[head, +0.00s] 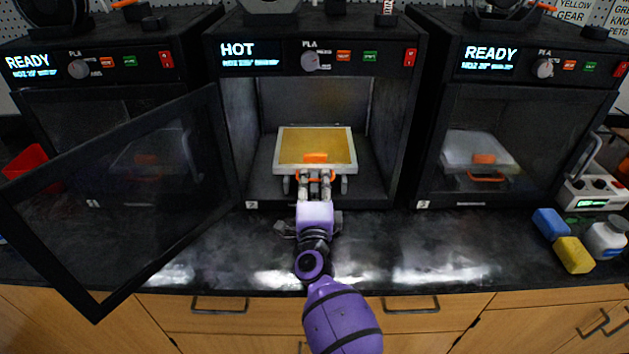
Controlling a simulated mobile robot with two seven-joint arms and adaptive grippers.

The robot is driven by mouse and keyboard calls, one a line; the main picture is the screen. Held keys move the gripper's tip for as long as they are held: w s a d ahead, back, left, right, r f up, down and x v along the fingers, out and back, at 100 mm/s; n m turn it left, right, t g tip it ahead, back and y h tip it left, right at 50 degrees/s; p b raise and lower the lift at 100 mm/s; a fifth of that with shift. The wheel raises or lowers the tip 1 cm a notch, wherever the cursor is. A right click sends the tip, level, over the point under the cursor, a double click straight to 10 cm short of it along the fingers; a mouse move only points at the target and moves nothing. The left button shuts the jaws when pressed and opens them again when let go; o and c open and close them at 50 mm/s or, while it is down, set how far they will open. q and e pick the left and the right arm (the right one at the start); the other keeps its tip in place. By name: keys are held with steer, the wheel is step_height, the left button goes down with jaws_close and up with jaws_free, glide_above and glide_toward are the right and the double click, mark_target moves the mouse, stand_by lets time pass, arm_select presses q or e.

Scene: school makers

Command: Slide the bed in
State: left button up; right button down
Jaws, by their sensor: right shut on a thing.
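The bed (316,144) is a yellow plate with a pale frame and an orange front handle. It sits inside the open chamber of the middle printer (389,130), whose display reads HOT. My right gripper (315,178) is shut on the orange handle at the bed's front edge, at the chamber mouth. The fingers partly hide the handle. I cannot tell how far the bed is from the back wall. My left gripper is not in view.
The middle printer's dark glass door (120,200) stands open, swung out to the left over the counter (420,250). Shut printers marked READY stand on both sides; the right one (490,85) holds a bed.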

steer(key=c, duration=1.9)
jaws_free()
steer(key=shift+w, duration=0.1)
steer(key=shift+f, duration=0.1)
steer(key=s, duration=0.4)
steer(key=s+f, duration=0.1)
steer(key=s, duration=0.3)
steer(key=s+f, duration=0.1)
steer(key=s, duration=0.3)
steer(key=shift+f, duration=0.1)
